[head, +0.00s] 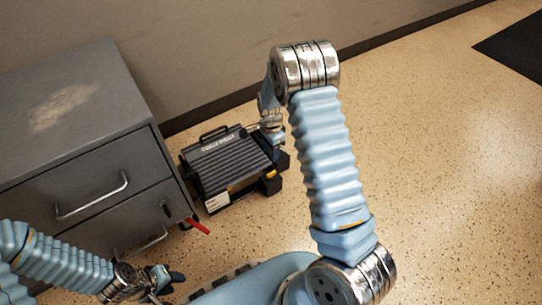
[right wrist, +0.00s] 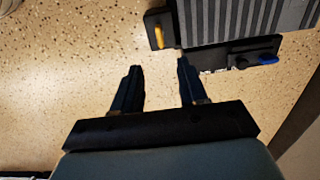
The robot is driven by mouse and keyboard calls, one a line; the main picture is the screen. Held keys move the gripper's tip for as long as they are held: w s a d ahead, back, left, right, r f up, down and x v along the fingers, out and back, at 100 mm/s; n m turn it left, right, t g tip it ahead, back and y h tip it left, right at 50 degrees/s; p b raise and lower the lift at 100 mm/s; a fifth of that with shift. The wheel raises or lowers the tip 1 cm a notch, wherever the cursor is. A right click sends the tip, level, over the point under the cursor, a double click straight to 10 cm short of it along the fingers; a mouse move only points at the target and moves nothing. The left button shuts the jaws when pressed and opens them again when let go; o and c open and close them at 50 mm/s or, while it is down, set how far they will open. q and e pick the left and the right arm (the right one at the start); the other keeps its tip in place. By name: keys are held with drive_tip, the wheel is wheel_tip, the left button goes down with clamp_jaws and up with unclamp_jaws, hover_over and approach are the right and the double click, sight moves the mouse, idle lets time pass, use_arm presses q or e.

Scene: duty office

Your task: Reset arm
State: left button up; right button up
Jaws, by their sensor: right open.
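My right arm reaches up and over in the head view, its elbow high at the top middle. My right gripper points down near a black ribbed case, and its fingers are hard to make out there. In the right wrist view the right gripper (right wrist: 160,88) has its two dark fingers apart with only bare floor between them. My left gripper (head: 172,281) is low at the left in the head view, in front of the cabinet. Its fingers are small, dark and partly overlapped, so its opening is unclear.
The black ribbed case (head: 228,165) stands on the floor beside a grey metal cabinet (head: 60,150) with drawer handles. The case also shows in the right wrist view (right wrist: 245,22). A red piece (head: 198,226) sticks out by the cabinet. The speckled floor (head: 440,150) at right is clear.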

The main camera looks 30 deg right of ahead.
drive_tip(key=shift+r, duration=0.25)
idle(0.3)
use_arm(q)
wheel_tip(320, 180, up, 11)
drive_tip(key=p, duration=1.1)
drive_tip(key=shift+s+d, duration=0.2)
drive_tip(key=shift+d, duration=0.1)
use_arm(e)
drive_tip(key=s+a+r+n+y, duration=0.1)
drive_tip(key=s+a+n+y, duration=0.3)
drive_tip(key=s+a+n, duration=1.1)
drive_tip(key=s+a, duration=0.5)
drive_tip(key=s, duration=0.2)
drive_tip(key=shift+a+r+n+t, duration=0.2)
drive_tip(key=shift+a+n+t, duration=0.2)
use_arm(q)
drive_tip(key=shift+r, duration=0.1)
drive_tip(key=shift+c, duration=0.2)
